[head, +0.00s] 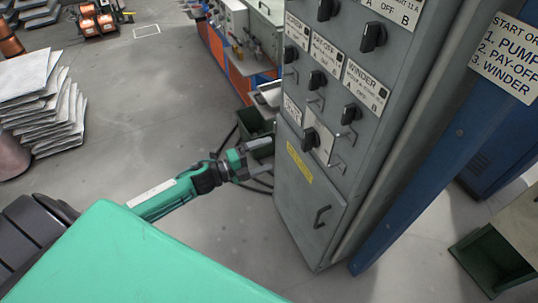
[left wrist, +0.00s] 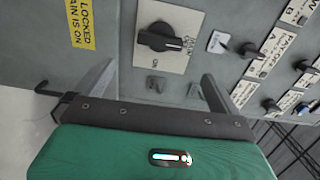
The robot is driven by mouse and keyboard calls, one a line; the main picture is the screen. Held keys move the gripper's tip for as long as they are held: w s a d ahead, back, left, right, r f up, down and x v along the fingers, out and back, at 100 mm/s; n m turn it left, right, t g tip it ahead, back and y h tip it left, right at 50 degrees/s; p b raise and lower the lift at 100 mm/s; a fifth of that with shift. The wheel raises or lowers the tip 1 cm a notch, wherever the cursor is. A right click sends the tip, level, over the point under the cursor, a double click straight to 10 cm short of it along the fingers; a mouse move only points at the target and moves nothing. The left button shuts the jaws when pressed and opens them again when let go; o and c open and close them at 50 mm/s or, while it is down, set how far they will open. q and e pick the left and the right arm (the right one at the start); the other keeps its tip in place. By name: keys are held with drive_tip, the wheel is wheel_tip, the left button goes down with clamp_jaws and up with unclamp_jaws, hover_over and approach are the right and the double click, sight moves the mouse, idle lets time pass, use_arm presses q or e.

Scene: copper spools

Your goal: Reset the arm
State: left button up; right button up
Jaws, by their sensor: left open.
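My left gripper (head: 258,160) is open in front of the lower left part of a grey control cabinet (head: 300,205). In the left wrist view its two spread fingers (left wrist: 157,82) point at the cabinet face, with nothing held between them. A black rotary switch (left wrist: 160,38) on a pale plate lies ahead between the fingers, apart from them. It has an "ON" mark beside it. The lowest switch also shows in the head view (head: 310,138). My right gripper is out of view.
Several labelled switches, one under a WINDER label (head: 364,80), cover the cabinet. A blue post (head: 430,165) stands right of it. A dark bin (head: 254,124) stands behind the gripper. Stacked sheets (head: 42,100) are at left. The floor (head: 140,95) between is clear.

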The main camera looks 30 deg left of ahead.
use_arm(q)
drive_tip(key=shift+f, duration=0.1)
idle(0.4)
drive_tip(key=s+a+f+n+y, duration=0.25)
drive_tip(key=f+n, duration=0.25)
drive_tip(key=f, duration=0.6)
drive_tip(key=s+a+f+n+y, duration=0.1)
drive_tip(key=a+f+n+y, duration=0.35)
drive_tip(key=f, duration=0.55)
drive_tip(key=s+a+f+n+g+y, duration=0.1)
drive_tip(key=s+f+n+g+y, duration=0.15)
drive_tip(key=s+f, duration=0.4)
drive_tip(key=s+f+n+g+y, duration=0.1)
drive_tip(key=s+f+n+g, duration=0.2)
drive_tip(key=f, duration=0.6)
drive_tip(key=s+d+f+n+g, duration=0.2)
drive_tip(key=s+f, duration=0.4)
drive_tip(key=s, duration=0.5)
drive_tip(key=s+d+f+n+g, duration=0.3)
drive_tip(key=s+f, duration=0.3)
drive_tip(key=s, duration=0.6)
drive_tip(key=s+d+f+n+g, duration=0.2)
drive_tip(key=s+f, duration=0.4)
drive_tip(key=s, duration=0.5)
drive_tip(key=shift+s+d+f+n+g, duration=0.3)
drive_tip(key=shift+d+n, duration=0.2)
drive_tip(key=shift+d, duration=0.65)
drive_tip(key=shift+y, duration=0.25)
